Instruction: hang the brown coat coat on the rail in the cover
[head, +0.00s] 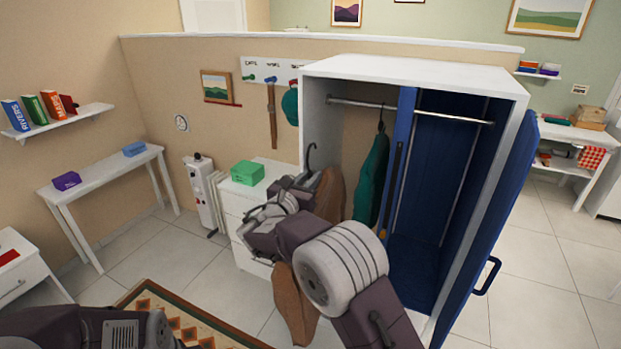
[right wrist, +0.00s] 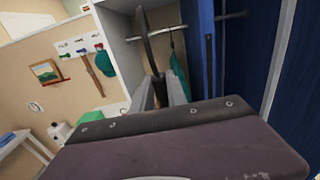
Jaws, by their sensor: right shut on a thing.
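The brown coat (head: 292,305) hangs from a hanger whose dark hook (head: 310,155) points up, to the left of the wardrobe opening. My right gripper (head: 313,181) is shut on the coat's hanger; my arm hides much of the coat. In the right wrist view the hanger (right wrist: 149,45) rises between the fingers (right wrist: 160,92). The metal rail (head: 365,103) runs across the top of the open wardrobe (head: 410,72); the hook is apart from it, lower and to its left. My left arm shows at the bottom left, its gripper out of frame.
A teal coat (head: 371,182) hangs on the rail, left of a blue upright panel (head: 398,160). The blue door (head: 490,200) stands open at the right. A white drawer unit (head: 232,195) with a green box (head: 247,173) stands left of the wardrobe.

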